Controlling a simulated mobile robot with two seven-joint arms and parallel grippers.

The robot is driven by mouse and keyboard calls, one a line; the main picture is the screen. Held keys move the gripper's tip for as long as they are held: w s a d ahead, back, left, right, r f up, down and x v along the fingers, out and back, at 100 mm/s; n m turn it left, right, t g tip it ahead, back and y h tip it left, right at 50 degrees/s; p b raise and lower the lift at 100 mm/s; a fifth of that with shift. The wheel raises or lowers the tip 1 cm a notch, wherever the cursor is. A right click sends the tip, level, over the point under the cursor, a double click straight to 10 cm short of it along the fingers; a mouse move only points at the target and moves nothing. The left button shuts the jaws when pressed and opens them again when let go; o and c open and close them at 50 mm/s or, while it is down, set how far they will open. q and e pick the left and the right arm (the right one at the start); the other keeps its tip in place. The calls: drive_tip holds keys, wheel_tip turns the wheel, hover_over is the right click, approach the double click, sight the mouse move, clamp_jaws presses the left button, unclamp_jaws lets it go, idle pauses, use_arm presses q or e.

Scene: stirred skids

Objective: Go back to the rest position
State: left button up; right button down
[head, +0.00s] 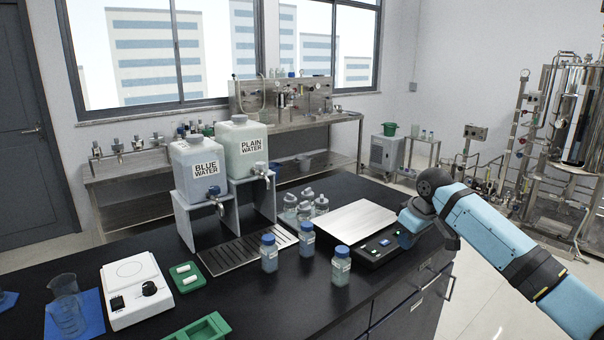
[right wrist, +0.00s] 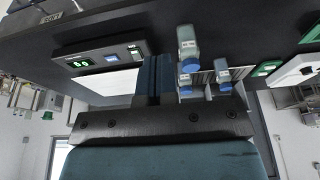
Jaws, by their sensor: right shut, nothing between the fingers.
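My right arm comes in from the right in the head view and bends down at a dark elbow-like joint. Whether the gripper touches the scale cannot be told. My left gripper is not in view.
The scale (head: 357,221) stands near the black bench's right end. Several blue-capped bottles, such as this one (head: 341,266), stand left of it. Behind are the blue water tank (head: 200,165) and plain water tank (head: 243,148). A white stirrer (head: 133,290) stands front left.

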drive_tip(key=s+a+f+t+y+p, duration=0.1)
drive_tip(key=s+a+f+p, duration=0.1)
drive_tip(key=s+a+f, duration=0.35)
drive_tip(key=s+a+f+m+t+y+p, duration=0.1)
drive_tip(key=s+a+f+p, duration=0.1)
drive_tip(key=s+f, duration=0.55)
drive_tip(key=s+a+f+t+y+p, duration=0.1)
drive_tip(key=s+a+f+p, duration=0.2)
drive_tip(key=f, duration=0.6)
use_arm(q)
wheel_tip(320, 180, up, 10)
drive_tip(key=p, duration=0.3)
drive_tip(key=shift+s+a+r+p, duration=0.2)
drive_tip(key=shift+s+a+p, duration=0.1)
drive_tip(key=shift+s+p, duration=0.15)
use_arm(e)
drive_tip(key=s+d+m+t+h, duration=0.1)
drive_tip(key=s+d+t, duration=0.1)
drive_tip(key=s, duration=1.2)
drive_tip(key=s+d+f+m+t, duration=0.1)
drive_tip(key=s+d+m+t, duration=0.1)
drive_tip(key=s, duration=1.2)
drive_tip(key=shift+s+d+m+t+h, duration=0.3)
drive_tip(key=shift+s+d+t+h, duration=0.1)
drive_tip(key=shift+t, duration=0.3)
